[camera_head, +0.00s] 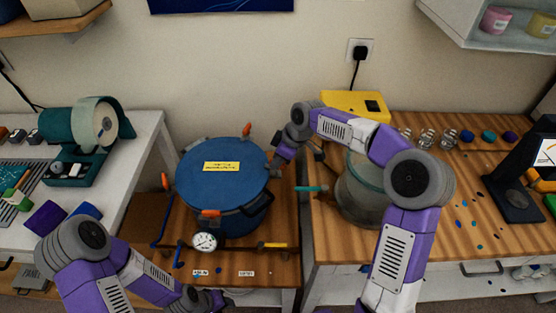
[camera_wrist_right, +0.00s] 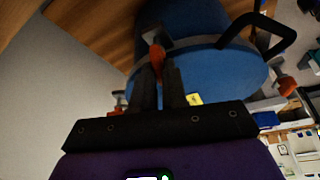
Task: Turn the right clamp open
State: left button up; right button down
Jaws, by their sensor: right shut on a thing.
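The blue pressure pot (camera_head: 205,190) stands on the low wooden table with its blue lid on and a yellow label on top. Orange-handled clamps sit around its rim: one at the back (camera_head: 247,130), one at the left (camera_head: 165,181) and one at the front (camera_head: 210,213). My right gripper (camera_head: 277,163) is at the right side of the rim. In the right wrist view its two dark fingers are shut on the orange handle of the right clamp (camera_wrist_right: 157,57), which the gripper mostly hides in the head view. My left arm is low at the left; its gripper (camera_head: 196,298) is barely distinguishable.
A pressure gauge (camera_head: 204,242) and a yellow-handled valve (camera_head: 272,245) are at the pot's front. A clear glass vessel (camera_head: 358,195) stands right of the pot, partly behind my right arm. A yellow box (camera_head: 355,104) is behind it. A teal machine (camera_head: 85,140) stands at left.

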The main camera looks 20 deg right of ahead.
jog(key=m+t+h+b, duration=0.1)
jog(key=m, duration=0.2)
jog(key=shift+m, duration=0.4)
jog(key=m+h+b, duration=0.1)
jog(key=m, duration=0.2)
jog(key=shift+a+m+t, duration=0.15)
jog(key=shift+m+t, duration=0.15)
jog(key=shift+t, duration=0.1)
jog(key=m+h+b, duration=0.1)
jog(key=m+h, duration=0.1)
jog(key=m, duration=0.2)
jog(key=shift+m+h+b, duration=0.4)
jog(key=shift+m+h, duration=0.1)
jog(key=shift+m, duration=1.1)
jog(key=c, duration=1.2)
grip_release()
jog(key=shift+o, duration=0.2)
jog(key=p+v, duration=0.2)
jog(key=v, duration=0.5)
jog(key=shift+r, duration=0.25)
jog(key=shift+s, duration=0.15)
